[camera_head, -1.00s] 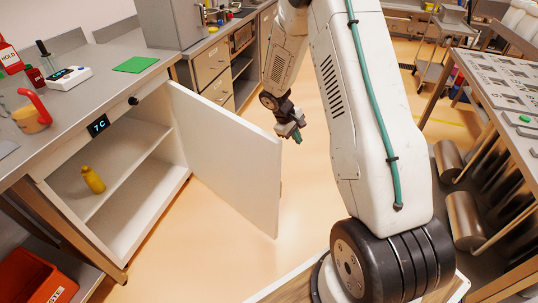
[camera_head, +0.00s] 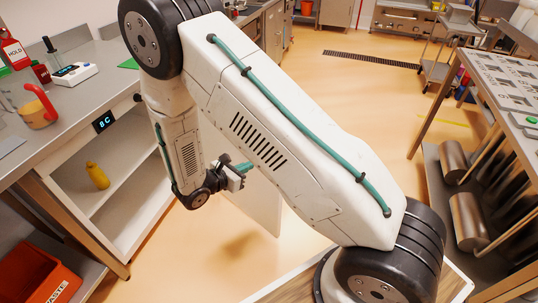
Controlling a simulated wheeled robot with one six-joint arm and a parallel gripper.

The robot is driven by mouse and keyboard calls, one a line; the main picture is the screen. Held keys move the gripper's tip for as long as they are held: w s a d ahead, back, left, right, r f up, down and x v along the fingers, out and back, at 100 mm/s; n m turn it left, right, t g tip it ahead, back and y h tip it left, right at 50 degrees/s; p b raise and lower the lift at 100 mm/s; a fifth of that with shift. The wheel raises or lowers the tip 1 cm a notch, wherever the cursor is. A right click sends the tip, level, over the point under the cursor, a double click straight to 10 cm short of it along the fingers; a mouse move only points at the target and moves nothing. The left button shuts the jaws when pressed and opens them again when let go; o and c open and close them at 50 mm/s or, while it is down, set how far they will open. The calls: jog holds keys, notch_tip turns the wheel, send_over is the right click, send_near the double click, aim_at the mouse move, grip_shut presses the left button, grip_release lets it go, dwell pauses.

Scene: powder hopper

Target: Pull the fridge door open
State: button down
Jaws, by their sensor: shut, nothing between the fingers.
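The fridge (camera_head: 128,190) under the left counter stands open, with its shelves showing. Its white door (camera_head: 264,214) is swung out into the aisle; my arm hides most of it, and only the lower outer part shows. My gripper (camera_head: 245,168) is shut and empty, with teal fingertips. It appears in front of the door in the picture; I cannot tell whether it touches it. The display (camera_head: 103,122) reads 8 C. The door's handle is not visible.
An orange waste bin (camera_head: 38,275) is at the lower left. A slotted table (camera_head: 510,85) is on the right, with metal rolls (camera_head: 468,217) beneath. The floor between is clear.

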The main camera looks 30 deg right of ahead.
jog(key=r+x, duration=0.1)
jog(key=x, duration=1.2)
jog(key=shift+d, duration=0.45)
jog(key=shift+w, duration=0.15)
